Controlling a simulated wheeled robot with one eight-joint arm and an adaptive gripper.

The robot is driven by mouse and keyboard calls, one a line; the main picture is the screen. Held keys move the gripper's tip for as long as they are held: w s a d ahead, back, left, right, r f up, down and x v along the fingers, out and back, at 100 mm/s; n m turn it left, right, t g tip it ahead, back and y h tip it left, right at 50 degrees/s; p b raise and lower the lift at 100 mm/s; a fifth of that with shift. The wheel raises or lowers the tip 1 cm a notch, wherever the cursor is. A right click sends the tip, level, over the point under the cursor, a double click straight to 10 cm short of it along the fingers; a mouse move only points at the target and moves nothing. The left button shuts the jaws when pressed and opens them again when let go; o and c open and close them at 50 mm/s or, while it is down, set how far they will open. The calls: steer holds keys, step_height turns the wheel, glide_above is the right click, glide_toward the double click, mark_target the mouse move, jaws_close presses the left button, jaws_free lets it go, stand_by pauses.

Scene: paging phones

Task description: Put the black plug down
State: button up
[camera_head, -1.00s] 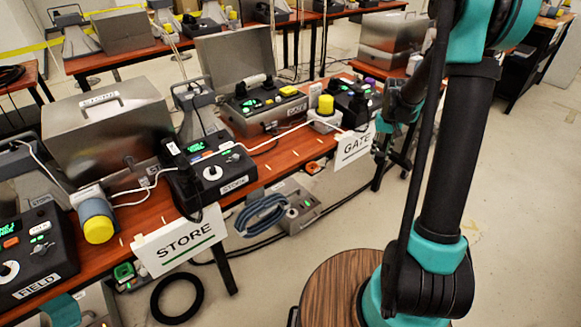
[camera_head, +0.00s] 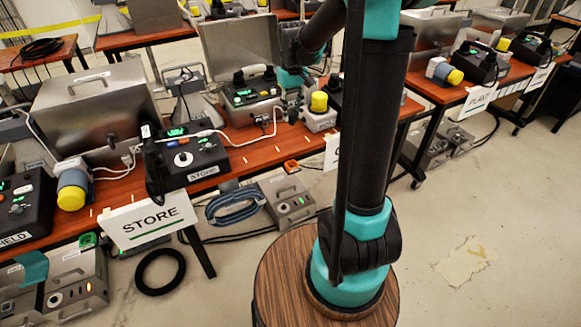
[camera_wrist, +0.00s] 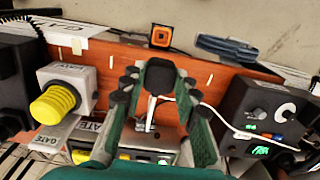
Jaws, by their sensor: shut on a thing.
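My gripper (camera_wrist: 158,90) shows in the wrist view with its two green, black-padded fingers closed around a black plug (camera_wrist: 158,76). The plug is above the wooden table (camera_wrist: 205,75); I cannot tell whether it touches it. In the head view my gripper (camera_head: 293,80) is over the table, between the STORE phone (camera_head: 187,156) and the grey box with a yellow knob (camera_head: 319,117). The plug is not clear there.
A white cord with a small plug (camera_wrist: 146,117) lies below the black plug in the wrist view. The yellow-knobbed box (camera_wrist: 70,88) is to the left, the STORE phone (camera_wrist: 262,112) to the right. An orange-framed square (camera_wrist: 160,37) is beyond the table edge.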

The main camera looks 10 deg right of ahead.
steer(key=shift+s+a+r, duration=0.1)
steer(key=shift+s+r, duration=0.1)
step_height(320, 180, down, 20)
steer(key=shift+r, duration=0.2)
stand_by(0.4)
steer(key=shift+f, duration=0.3)
steer(key=o, duration=1.2)
steer(key=shift+c, duration=0.2)
steer(key=shift+r, duration=0.1)
